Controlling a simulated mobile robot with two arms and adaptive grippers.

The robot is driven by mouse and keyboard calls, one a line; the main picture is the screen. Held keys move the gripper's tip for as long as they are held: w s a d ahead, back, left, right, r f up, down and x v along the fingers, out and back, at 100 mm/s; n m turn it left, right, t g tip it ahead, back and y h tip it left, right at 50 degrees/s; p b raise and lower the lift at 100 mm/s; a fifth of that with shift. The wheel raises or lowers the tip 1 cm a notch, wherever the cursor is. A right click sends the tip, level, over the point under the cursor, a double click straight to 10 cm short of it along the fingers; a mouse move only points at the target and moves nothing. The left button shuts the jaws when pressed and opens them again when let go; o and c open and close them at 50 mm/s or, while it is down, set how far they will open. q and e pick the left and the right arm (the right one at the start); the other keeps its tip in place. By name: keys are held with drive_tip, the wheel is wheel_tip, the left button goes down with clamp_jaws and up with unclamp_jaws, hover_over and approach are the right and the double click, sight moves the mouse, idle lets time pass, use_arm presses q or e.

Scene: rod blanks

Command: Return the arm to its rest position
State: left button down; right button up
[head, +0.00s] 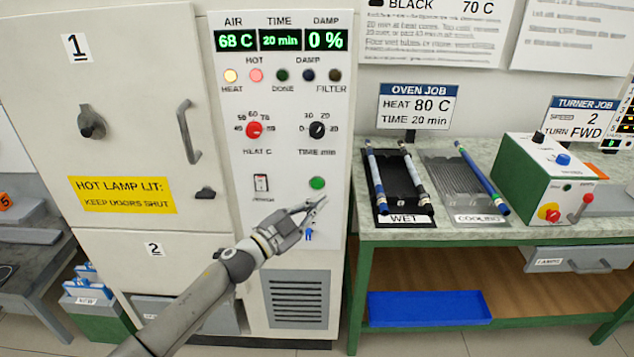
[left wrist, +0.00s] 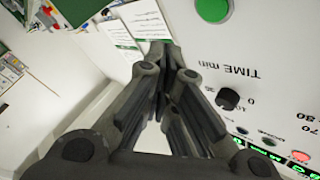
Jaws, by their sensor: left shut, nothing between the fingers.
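My left gripper (head: 318,206) is shut and empty. In the head view it is just in front of the lower part of the oven's control panel (head: 335,180), below the green button (head: 317,183). In the left wrist view its fingers (left wrist: 170,60) are together, with the green button (left wrist: 212,8) and the time knob (left wrist: 228,98) to their right. I cannot tell whether the fingertips touch the panel. My left arm (head: 190,305) reaches up from the bottom left. My right gripper does not show.
The oven doors (head: 140,130) at left are shut. The HEAT and HOT lamps are lit; the display reads 68 C, 20 min, 0 %. At right, a bench (head: 450,233) carries a WET rack (head: 402,180), a COOLING rack (head: 460,180) with a blue rod (head: 482,178), and a green-and-white turner (head: 545,180).

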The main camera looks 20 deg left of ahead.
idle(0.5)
use_arm(q)
drive_tip(key=s+a+f+n+g+y, duration=0.1)
drive_tip(key=s+a+f+n+y, duration=0.15)
drive_tip(key=f, duration=0.75)
drive_tip(key=s+a+f+n+g+y, duration=0.2)
drive_tip(key=s+f, duration=0.1)
drive_tip(key=f, duration=0.8)
drive_tip(key=s+a+f+n+g+y, duration=0.1)
drive_tip(key=s+a+f+n+y, duration=0.2)
drive_tip(key=f, duration=0.7)
drive_tip(key=s+f+n+g+y, duration=0.2)
drive_tip(key=s+f+g, duration=0.3)
drive_tip(key=s+f, duration=1.35)
drive_tip(key=s+d+f+g, duration=0.1)
drive_tip(key=s+f, duration=0.3)
drive_tip(key=s, duration=0.6)
drive_tip(key=s+d+f+n+g, duration=0.1)
drive_tip(key=s+f+g, duration=0.2)
drive_tip(key=s, duration=0.8)
drive_tip(key=s+d+f+g, duration=0.1)
drive_tip(key=s+f+g, duration=0.2)
drive_tip(key=s, duration=0.7)
drive_tip(key=shift+s+d+f, duration=0.2)
drive_tip(key=shift+d+f, duration=0.05)
drive_tip(key=shift+f, duration=0.7)
